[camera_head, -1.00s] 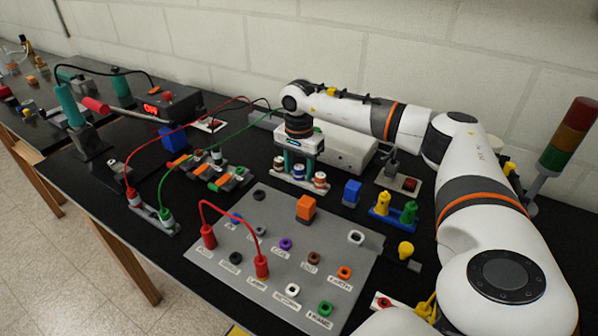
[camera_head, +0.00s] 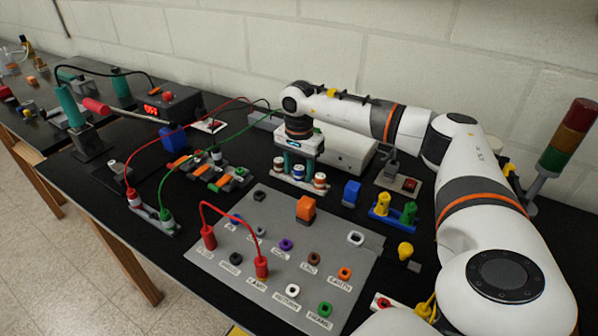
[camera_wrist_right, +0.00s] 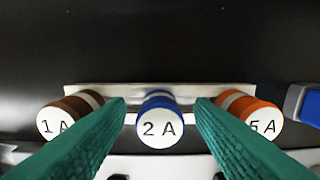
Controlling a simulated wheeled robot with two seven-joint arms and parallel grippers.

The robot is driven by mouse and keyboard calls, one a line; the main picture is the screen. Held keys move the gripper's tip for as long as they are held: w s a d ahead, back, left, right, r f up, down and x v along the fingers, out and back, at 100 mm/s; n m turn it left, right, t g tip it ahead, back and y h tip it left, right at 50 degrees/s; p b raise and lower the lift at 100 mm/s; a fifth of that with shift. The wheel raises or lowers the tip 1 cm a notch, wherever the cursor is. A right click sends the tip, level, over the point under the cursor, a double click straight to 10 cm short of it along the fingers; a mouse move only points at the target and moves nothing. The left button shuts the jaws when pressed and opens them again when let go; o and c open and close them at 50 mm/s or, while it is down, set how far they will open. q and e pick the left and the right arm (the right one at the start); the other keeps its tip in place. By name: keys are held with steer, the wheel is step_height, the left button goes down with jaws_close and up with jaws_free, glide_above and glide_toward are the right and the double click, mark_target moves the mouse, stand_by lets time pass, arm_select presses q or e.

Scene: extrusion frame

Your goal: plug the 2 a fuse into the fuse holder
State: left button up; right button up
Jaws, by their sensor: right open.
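The 2 A fuse (camera_wrist_right: 160,120), blue with a white labelled cap, stands in a pale rack (camera_wrist_right: 210,90) between two other fuses. In the head view the fuse (camera_head: 298,173) is partly hidden by my right gripper (camera_head: 297,163). The green fingers of that gripper are open, one on each side of the 2 A fuse, with visible gaps to it in the wrist view. Nothing is held. I cannot tell for sure which fixture is the fuse holder. My left gripper is not in view.
A brown-bodied fuse (camera_wrist_right: 72,112) and an orange-bodied 5 A fuse (camera_wrist_right: 250,115) flank the fingers closely. A blue block (camera_head: 351,192) stands right of the rack. A grey socket panel (camera_head: 330,250) with a red lead (camera_head: 232,209) lies in front.

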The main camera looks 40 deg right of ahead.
mark_target(299, 168)
stand_by(0.3)
steer(key=shift+c, duration=0.6)
jaws_close()
steer(key=shift+r+p, duration=0.2)
steer(key=shift+p, duration=0.1)
steer(key=shift+r+p, duration=2.1)
steer(key=shift+r, duration=0.75)
